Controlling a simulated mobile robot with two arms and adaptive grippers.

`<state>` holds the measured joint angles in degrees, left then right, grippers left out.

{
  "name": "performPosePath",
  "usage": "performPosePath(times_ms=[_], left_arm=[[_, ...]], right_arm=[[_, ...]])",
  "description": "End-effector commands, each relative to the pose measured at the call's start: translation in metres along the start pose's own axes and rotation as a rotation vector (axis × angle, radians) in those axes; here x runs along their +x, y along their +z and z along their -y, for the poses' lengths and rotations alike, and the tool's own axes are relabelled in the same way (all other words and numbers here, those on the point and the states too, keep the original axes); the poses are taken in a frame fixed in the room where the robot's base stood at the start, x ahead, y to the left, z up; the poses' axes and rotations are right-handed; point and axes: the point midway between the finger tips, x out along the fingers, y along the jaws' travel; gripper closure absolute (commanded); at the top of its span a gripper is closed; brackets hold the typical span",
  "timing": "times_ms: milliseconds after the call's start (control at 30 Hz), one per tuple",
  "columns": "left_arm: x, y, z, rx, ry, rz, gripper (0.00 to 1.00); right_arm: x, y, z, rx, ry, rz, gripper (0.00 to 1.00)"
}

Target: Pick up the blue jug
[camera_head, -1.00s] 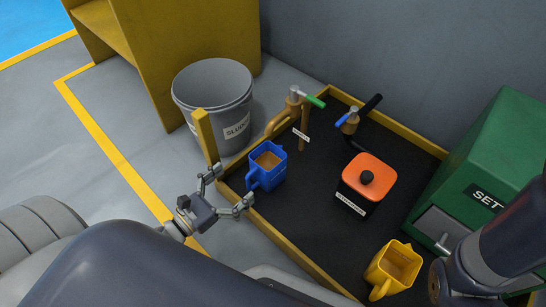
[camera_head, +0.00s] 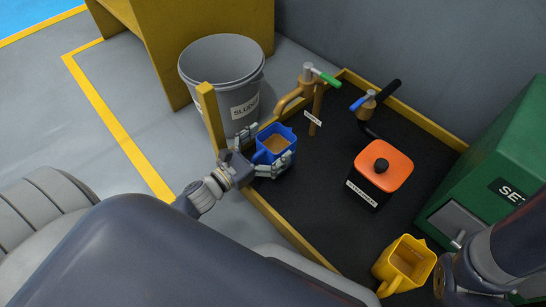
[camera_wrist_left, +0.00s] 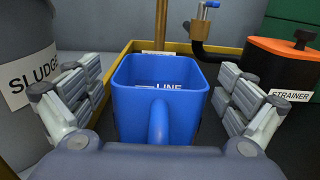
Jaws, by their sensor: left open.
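The blue jug (camera_head: 275,144) stands upright on the black tray, near its left end, with brownish contents showing in the head view. In the left wrist view the jug (camera_wrist_left: 158,118) is centred with its handle toward me. My left gripper (camera_head: 272,153) is open, with one finger on each side of the jug. In the left wrist view the fingers (camera_wrist_left: 158,100) stand left and right of it, with small gaps visible. Part of my right arm shows at the lower right of the head view; its fingers cannot be made out.
A yellow post (camera_head: 209,118) and a grey sludge bucket (camera_head: 222,75) stand close to my left gripper. Taps with green (camera_head: 326,79) and blue (camera_head: 358,103) handles rise behind the jug. The orange-lidded strainer (camera_head: 384,170), yellow jug (camera_head: 404,264) and green box (camera_head: 497,165) are further right.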

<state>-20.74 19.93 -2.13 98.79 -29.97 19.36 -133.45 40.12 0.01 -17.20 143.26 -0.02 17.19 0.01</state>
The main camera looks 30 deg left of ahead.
Motion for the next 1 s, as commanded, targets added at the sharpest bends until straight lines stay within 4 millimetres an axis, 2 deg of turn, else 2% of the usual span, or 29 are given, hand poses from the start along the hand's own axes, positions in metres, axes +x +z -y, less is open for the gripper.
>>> performPosePath(times_ms=[100, 333, 367, 700, 733, 1000], left_arm=[[0.0094, -0.0009, -0.0001, 0.0, 0.0, 0.0, 0.03], [0.0104, 0.0003, -0.0001, -0.001, 0.0, -0.001, 0.03], [0.0104, 0.0003, -0.0001, -0.001, 0.0, -0.001, 0.08], [0.0102, 0.0001, 0.0, -0.001, 0.0, -0.001, 0.85], [0.0102, 0.0001, 0.0, -0.001, 0.0, -0.001, 0.9], [0.0109, 0.0029, -0.0005, 0.0, -0.001, 0.003, 0.92]], right_arm=[[-0.0053, -0.002, 0.0012, 0.0, 0.0, 0.0, 0.6], [-0.0043, -0.0018, 0.0011, 0.0, -0.001, -0.001, 0.6], [-0.0043, -0.0018, 0.0011, 0.0, -0.001, -0.001, 0.6], [-0.0043, -0.0018, 0.0011, 0.0, 0.0, -0.001, 0.6], [-0.0044, -0.0018, 0.001, 0.0, 0.0, 0.0, 0.6], [-0.0035, -0.0014, 0.0008, 0.0, 0.0, 0.0, 0.6]])
